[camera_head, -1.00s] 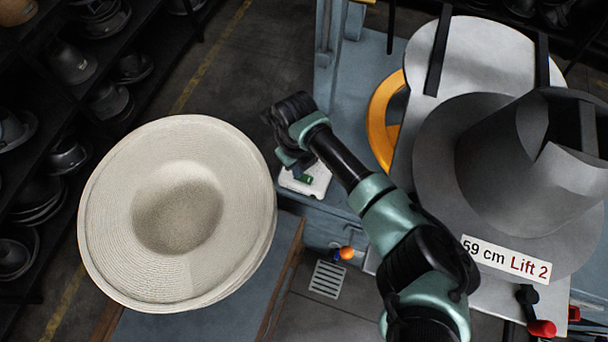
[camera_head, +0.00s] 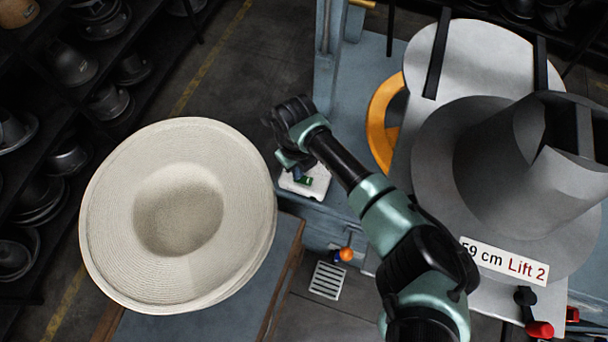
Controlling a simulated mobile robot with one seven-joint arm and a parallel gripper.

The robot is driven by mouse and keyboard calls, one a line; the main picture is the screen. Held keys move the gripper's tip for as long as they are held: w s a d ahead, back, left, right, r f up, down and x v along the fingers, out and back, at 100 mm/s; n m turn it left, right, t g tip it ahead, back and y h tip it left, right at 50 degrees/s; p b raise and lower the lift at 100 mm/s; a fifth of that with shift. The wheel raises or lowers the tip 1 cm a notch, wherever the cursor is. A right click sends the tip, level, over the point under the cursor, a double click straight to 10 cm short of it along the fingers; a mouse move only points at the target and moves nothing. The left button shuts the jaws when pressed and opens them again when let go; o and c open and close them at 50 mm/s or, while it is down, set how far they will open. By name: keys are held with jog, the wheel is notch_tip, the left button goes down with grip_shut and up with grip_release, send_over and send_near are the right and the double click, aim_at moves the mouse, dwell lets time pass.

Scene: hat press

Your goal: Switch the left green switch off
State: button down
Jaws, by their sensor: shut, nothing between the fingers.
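A white switch box (camera_head: 307,184) sits on the blue-grey press table. A small green switch (camera_head: 305,180) shows on it, beside my gripper. My gripper (camera_head: 298,172) is at the end of my arm, right over the box's upper left part, with its fingers together and nothing in them. The gripper hides part of the box, and a second switch cannot be made out. I cannot tell whether the fingers touch the green switch or which way it is set.
A stack of cream straw hats (camera_head: 178,215) stands left of my gripper. A grey hat form (camera_head: 510,190) labelled "59 cm Lift 2" and an orange ring (camera_head: 380,125) are on the right. An orange knob (camera_head: 346,254) sits below the box. Dark shelves (camera_head: 60,100) line the left.

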notch_tip(320, 180, up, 6)
jog(key=p, duration=0.6)
dwell(0.4)
